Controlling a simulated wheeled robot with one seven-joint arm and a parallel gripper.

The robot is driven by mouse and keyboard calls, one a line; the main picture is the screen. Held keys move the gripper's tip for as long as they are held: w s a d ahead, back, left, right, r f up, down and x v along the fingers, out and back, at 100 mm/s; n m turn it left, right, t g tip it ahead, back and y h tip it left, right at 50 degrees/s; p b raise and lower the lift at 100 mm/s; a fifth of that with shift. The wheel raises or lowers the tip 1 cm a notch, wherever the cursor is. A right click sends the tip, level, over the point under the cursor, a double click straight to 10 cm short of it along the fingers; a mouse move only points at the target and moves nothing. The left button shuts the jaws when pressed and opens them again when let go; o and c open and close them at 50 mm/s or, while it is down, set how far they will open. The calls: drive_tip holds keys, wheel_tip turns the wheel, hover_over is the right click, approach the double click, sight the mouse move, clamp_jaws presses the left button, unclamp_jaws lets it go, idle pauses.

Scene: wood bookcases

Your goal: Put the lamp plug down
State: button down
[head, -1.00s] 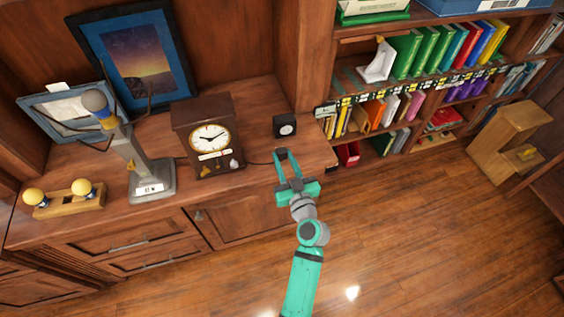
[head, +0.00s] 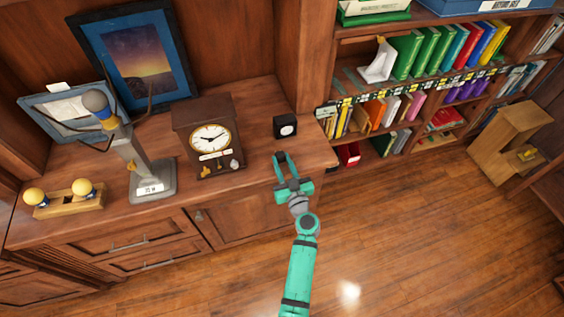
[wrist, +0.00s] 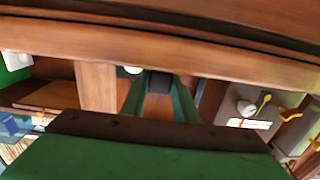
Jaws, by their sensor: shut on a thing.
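The lamp plug is a small dark block (wrist: 159,83) between my two green fingers in the wrist view. My gripper (head: 284,160) is shut on it, near the front right part of the wooden cabinet top (head: 248,170). In the head view the plug is hard to make out between the fingertips. I cannot tell whether it touches the surface. A grey lamp (head: 140,165) with an upright post stands at the left. A black box with a round white face (head: 286,127) sits just behind my gripper; its face shows partly in the wrist view (wrist: 132,70).
A wooden pendulum clock (head: 208,137) stands left of my gripper. A wooden holder with two yellow bulbs (head: 65,200) and picture frames (head: 135,60) are farther left. A bookcase (head: 415,95) stands at the right. The cabinet's front edge is close, with open floor before it.

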drive_tip(key=shift+d+f, duration=0.15)
drive_tip(key=shift+d, duration=0.3)
drive_tip(key=shift+s+a+f, duration=0.1)
drive_tip(key=shift+a+f, duration=0.05)
drive_tip(key=shift+f, duration=0.25)
drive_tip(key=c, duration=1.4)
unclamp_jaws()
